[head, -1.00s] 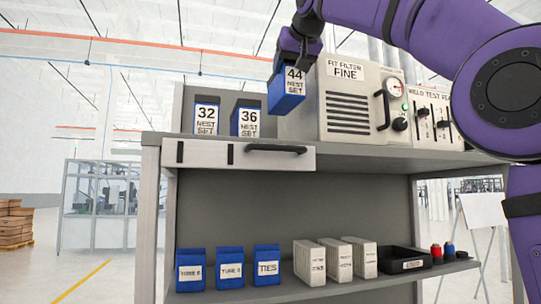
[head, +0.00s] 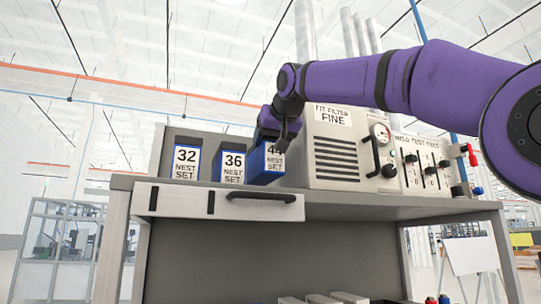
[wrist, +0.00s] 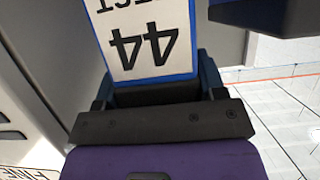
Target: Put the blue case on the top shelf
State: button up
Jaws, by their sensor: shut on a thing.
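My gripper (head: 286,140) is shut on the 44 case from above. The case looks close to upright, with its bottom at the shelf surface; I cannot tell whether it touches. In the wrist view the 44 label (wrist: 143,35) shows upside down, with the dark jaw (wrist: 158,122) in front. The fingertips on the case are partly hidden.
The FIT FILTER FINE box (head: 335,158) stands close to the right of the held case. A weld test panel (head: 428,165) is beyond it. A drawer with a black handle (head: 258,196) runs below the shelf's front edge. Case 36 is close on the left.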

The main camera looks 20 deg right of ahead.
aim_at(272, 176)
jog(key=shift+f, duration=1.8)
jog(key=shift+f, duration=0.1)
jog(key=o, duration=1.3)
jog(key=shift+s+r, duration=0.2)
jog(key=shift+s, duration=0.15)
jog(key=v, duration=1.1)
jog(key=shift+s, duration=0.15)
